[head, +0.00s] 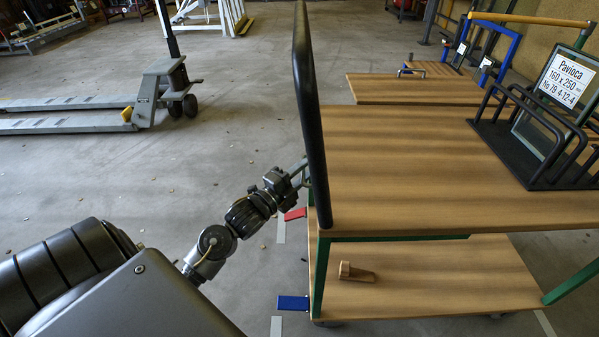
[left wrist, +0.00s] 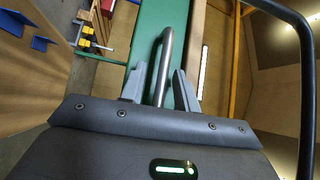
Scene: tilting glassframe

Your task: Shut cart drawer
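The cart has a wooden top (head: 420,160), a lower shelf (head: 430,275) and green legs. A black push handle (head: 304,100) rises at its left end. My left gripper (head: 302,172) is at that end, just below the top, partly hidden by the push handle. In the left wrist view a green panel (left wrist: 150,35) carries a metal bar handle (left wrist: 164,62). My left gripper's fingers (left wrist: 160,88) stand apart on either side of this bar, with gaps visible. How far the drawer is out cannot be told. My right gripper is not in view.
A black rack (head: 535,150) with a glass frame and sign stands on the cart top. A wooden peg-like piece (head: 356,272) lies on the lower shelf. Another wooden surface (head: 430,90) is behind. A pallet truck (head: 150,95) stands left; floor between is mostly clear.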

